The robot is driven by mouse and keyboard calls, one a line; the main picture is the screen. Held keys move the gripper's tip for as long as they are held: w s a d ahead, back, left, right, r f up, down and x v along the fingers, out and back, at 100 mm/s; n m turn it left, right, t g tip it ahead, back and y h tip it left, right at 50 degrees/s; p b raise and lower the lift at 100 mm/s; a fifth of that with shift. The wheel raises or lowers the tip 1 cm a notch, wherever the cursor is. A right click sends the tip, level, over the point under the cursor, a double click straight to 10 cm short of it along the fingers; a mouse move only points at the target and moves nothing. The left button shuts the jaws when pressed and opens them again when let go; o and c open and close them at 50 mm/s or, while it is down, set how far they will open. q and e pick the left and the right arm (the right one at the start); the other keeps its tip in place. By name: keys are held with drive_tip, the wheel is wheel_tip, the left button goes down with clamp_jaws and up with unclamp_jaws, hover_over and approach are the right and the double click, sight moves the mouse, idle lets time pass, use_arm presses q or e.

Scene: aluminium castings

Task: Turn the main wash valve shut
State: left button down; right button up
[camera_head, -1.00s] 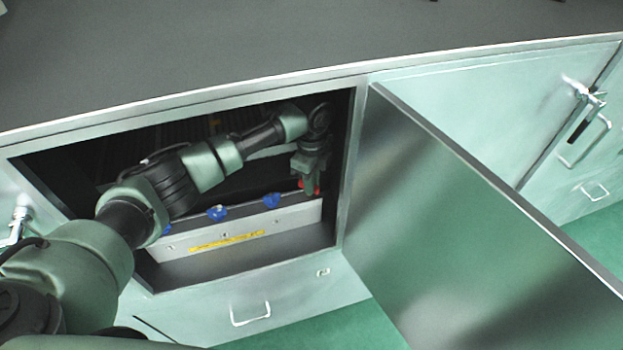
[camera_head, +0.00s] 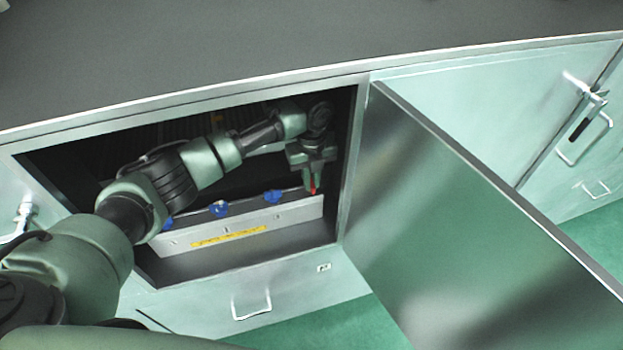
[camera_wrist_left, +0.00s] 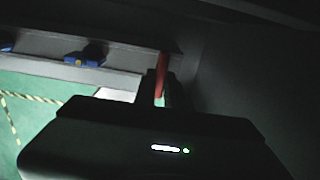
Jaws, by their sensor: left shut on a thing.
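The red valve handle (camera_head: 313,188) is at the right end of the row in the open cabinet. In the head view it shows as a narrow red piece at the fingertips. My left gripper (camera_head: 312,180) reaches down into the cabinet and is shut on it. In the left wrist view the red handle (camera_wrist_left: 161,75) stands upright between the dark fingers (camera_wrist_left: 162,92). The valve body beneath is hidden. My right gripper is not in view.
Blue valve handles (camera_head: 219,208) and (camera_head: 273,197) sit left of the red one along a grey panel (camera_head: 290,216) with a yellow label (camera_head: 229,237). The open cabinet door (camera_head: 470,220) stands to the right. The cabinet's right wall is close to my gripper.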

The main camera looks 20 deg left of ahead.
sight(312, 182)
use_arm(q)
drive_tip(key=shift+d, duration=0.1)
idle(0.5)
drive_tip(key=c, duration=1.5)
unclamp_jaws()
drive_tip(key=shift+r, duration=0.3)
wheel_tip(312, 182, up, 7)
drive_tip(key=b, duration=0.2)
drive_tip(key=shift+r+b, duration=0.1)
drive_tip(key=shift+b, duration=0.25)
